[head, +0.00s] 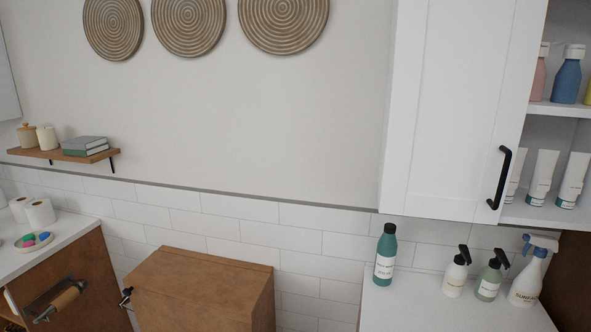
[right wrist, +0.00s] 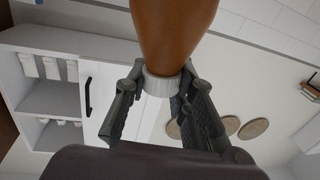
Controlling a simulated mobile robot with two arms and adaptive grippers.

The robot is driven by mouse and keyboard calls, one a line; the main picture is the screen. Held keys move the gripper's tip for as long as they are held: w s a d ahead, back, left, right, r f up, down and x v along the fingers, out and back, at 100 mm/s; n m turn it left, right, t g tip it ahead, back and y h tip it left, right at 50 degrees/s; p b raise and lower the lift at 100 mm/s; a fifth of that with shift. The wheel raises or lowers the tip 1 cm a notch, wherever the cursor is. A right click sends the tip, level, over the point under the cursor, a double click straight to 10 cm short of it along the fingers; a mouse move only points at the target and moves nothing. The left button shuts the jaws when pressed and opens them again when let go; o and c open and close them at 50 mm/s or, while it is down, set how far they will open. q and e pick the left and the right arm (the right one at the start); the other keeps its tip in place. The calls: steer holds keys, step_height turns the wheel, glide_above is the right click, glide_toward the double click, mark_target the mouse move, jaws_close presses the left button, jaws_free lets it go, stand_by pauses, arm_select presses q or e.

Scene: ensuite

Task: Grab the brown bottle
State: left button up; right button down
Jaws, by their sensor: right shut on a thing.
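The brown bottle (right wrist: 172,35) shows large at the top of the right wrist view, with its far end cut off by the frame edge. Its white ribbed collar or cap (right wrist: 162,84) sits between the fingers of my right gripper (right wrist: 163,76), which is shut on it. Neither the bottle nor either gripper shows in the head view. My left gripper is in neither view.
A white counter (head: 440,305) holds a teal bottle (head: 385,256), two pump bottles and a spray bottle (head: 528,280). Above is a white cabinet (head: 455,110) beside open shelves with bottles and tubes. A brown wooden box-shaped unit (head: 200,285) stands left of the counter.

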steer(key=s+a+f+n+y, duration=0.1)
steer(key=s+a+f, duration=0.3)
steer(key=s, duration=0.3)
steer(key=shift+s+a+f+y, duration=0.2)
steer(key=shift+a+f+y, duration=0.05)
steer(key=shift+f+y, duration=0.15)
